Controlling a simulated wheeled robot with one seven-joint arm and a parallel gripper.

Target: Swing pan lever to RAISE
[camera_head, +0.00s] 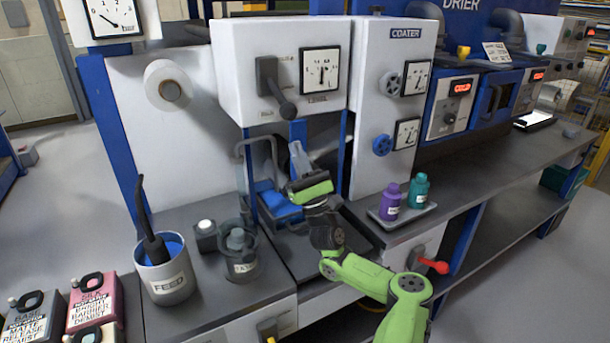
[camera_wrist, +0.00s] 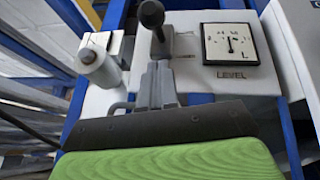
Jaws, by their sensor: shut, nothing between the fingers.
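The pan lever appears to be the dark lever (camera_head: 280,95) on the white LEVEL box; its label is too small to read. It has a grey mounting plate and an arm ending in a round black knob, slanting down and right. In the wrist view the knob of the lever (camera_wrist: 152,14) shows at the top. My gripper (camera_head: 296,150) is below the lever, apart from it, with its grey fingers pointing up. The fingers (camera_wrist: 158,68) are shut and empty in the wrist view, below the knob.
A gauge (camera_head: 320,72) sits right of the lever. A FEED bucket (camera_head: 168,275) stands left; a tray (camera_head: 402,212) with purple and teal bottles stands right. A red-handled lever (camera_head: 435,266) is lower right.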

